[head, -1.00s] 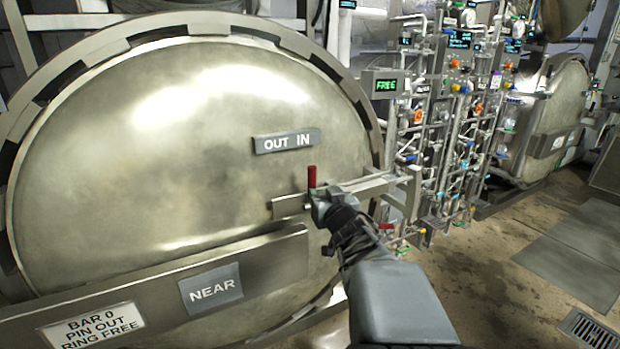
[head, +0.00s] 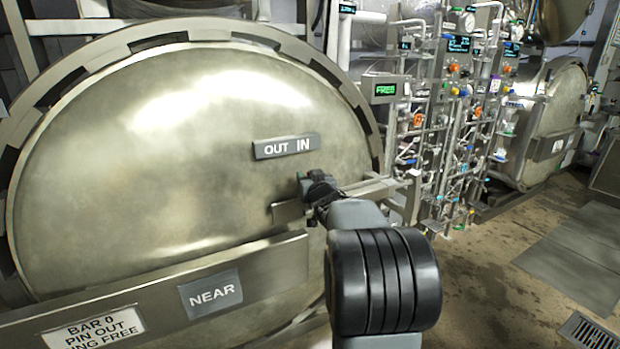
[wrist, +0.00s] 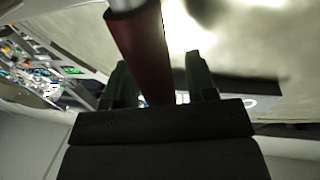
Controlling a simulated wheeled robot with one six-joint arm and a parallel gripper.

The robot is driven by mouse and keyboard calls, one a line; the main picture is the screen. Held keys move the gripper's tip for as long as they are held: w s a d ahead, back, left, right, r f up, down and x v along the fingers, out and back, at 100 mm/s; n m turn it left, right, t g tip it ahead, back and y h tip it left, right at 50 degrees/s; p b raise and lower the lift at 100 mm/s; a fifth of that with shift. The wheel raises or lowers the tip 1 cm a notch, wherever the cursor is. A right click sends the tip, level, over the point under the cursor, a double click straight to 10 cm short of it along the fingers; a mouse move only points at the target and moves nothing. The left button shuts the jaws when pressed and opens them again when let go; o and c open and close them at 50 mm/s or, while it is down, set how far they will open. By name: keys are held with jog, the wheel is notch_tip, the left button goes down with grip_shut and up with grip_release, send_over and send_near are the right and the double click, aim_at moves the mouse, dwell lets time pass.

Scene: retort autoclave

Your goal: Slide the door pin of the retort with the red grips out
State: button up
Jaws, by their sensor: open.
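The near retort's round steel door (head: 150,170) fills the left of the head view. A flat metal slide bar (head: 288,211) with the door pin lies across its right side, under an "OUT IN" plate (head: 286,146). My gripper (head: 308,182) is at this bar and hides the red grip in the head view. In the wrist view the dark red grip (wrist: 141,45) stands between the two open fingers of my gripper (wrist: 160,80). The fingers are on either side of it, with a gap showing at the right. Contact with the left finger is unclear.
A crossbar (head: 270,262) with a "NEAR" plate (head: 210,293) and a white "BAR 0 PIN OUT" sign (head: 95,332) runs below. A green "FREE" display (head: 385,89) and a pipe panel (head: 450,130) stand at right. A second retort (head: 555,120) stands farther right.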

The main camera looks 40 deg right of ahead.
jog(key=shift+c, duration=0.3)
grip_shut()
dwell(0.3)
